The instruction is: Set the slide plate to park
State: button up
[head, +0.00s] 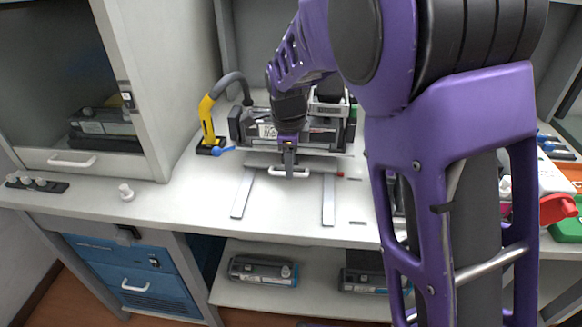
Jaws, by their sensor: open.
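The slide plate (258,160) appears as a grey plate on two pale rails (243,194) on the white worktop, at the rails' far end. A white handle (301,173) is on its front edge. My gripper (289,172) is at the handle, with its fingers pointing down over it. It is open; whether it touches the handle is too small to tell. Behind the plate stands a dark fixture with a cartridge (262,131), partly hidden by my arm. A small red mark (340,175) lies at the plate's right end.
A yellow hose nozzle (207,118) stands left of the fixture. A grey cabinet with a cartridge (100,122) is at the left. More cartridges (262,270) lie on the shelf below. Red and green items (557,208) are at the right. The worktop left of the rails is mostly clear.

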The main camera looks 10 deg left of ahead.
jog(key=shift+w+f, duration=0.15)
jog(key=shift+f, duration=0.75)
jog(key=shift+c, duration=0.3)
grip_shut()
dwell(0.6)
